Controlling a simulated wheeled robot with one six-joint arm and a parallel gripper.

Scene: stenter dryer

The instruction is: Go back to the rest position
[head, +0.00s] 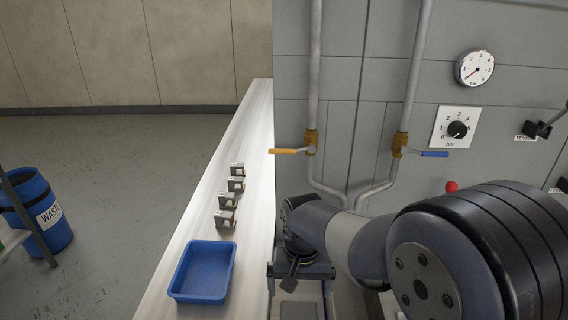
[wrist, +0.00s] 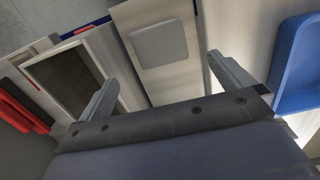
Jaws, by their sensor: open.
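My gripper (wrist: 163,68) is open, with its two fingers spread wide apart and nothing between them in the wrist view. In the head view my gripper (head: 300,284) is low in the middle, just right of the blue tray (head: 203,270). My arm reaches in from the lower right. The tray looks empty and stands on the white bench top; its edge also shows at the right of the wrist view (wrist: 297,65). Below the fingers is a pale surface with a light grey square plate (wrist: 159,43). Whether the fingers touch anything cannot be told.
Several small metal clips (head: 226,218) stand in a row on the white bench (head: 258,110). The grey wall panel carries pipes with a yellow lever (head: 288,151) and a blue lever (head: 434,154), a gauge (head: 474,68) and a dial (head: 458,129). A blue waste barrel (head: 40,210) stands left; the floor between is clear.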

